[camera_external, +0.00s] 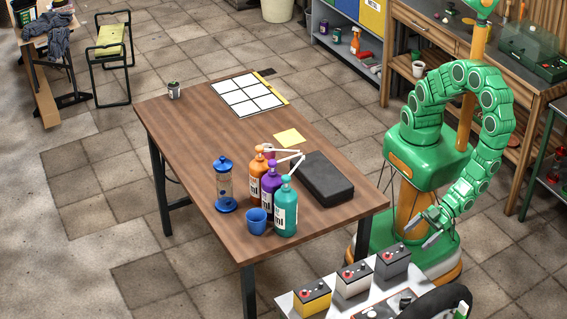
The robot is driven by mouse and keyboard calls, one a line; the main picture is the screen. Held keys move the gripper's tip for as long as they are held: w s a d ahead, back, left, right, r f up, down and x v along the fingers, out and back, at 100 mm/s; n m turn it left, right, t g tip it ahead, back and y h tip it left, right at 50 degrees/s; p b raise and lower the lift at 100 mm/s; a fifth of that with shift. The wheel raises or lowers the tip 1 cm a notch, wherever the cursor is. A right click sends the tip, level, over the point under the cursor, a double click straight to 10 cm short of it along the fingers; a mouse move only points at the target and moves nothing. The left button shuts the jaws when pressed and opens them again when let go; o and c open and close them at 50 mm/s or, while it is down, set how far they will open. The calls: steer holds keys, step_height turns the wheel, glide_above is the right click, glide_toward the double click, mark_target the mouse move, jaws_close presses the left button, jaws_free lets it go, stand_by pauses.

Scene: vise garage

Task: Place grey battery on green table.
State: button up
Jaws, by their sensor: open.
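A dark grey battery (391,263) stands upright on a white surface (285,304) at the bottom of the view. It is the rearmost and rightmost in a row with a whitish-grey battery (353,281) and a yellow battery (313,298). My gripper (421,233) is open and empty, above and to the right of the dark grey battery, apart from it. A green-framed table (541,184) is cut off by the right edge, so its top shows only partly. I cannot tell whether it is the task's green table.
A brown wooden table (190,130) stands left of me with bottles, a blue cup (256,221), a black case (320,178) and a grid sheet (247,95). A black tyre (440,302) lies near the batteries. A wooden workbench (450,45) stands behind me.

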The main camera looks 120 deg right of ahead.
mark_target(402, 246)
steer(key=w+g, duration=0.1)
steer(key=w+r+g, duration=0.1)
steer(key=w+r+g+y, duration=0.1)
steer(key=shift+w+d+m, duration=0.3)
steer(key=shift+w+m, duration=0.05)
steer(key=shift+m, duration=0.05)
steer(key=d+r+n+g+y, duration=0.15)
steer(key=d+r+g, duration=0.45)
steer(key=d+r, duration=0.7)
steer(key=s+d+r+g+h, duration=0.1)
steer(key=s+d+r, duration=0.2)
steer(key=s+d, duration=0.3)
steer(key=s+d+r+g, duration=0.2)
steer(key=s+d+r, duration=0.2)
steer(key=d, duration=0.9)
steer(key=s+d+r+g+h, duration=0.1)
steer(key=s+d+r+g, duration=0.1)
steer(key=s+d, duration=0.8)
steer(key=shift+s+r+h, duration=0.2)
steer(key=shift+r+h, duration=0.15)
steer(key=shift+r, duration=0.55)
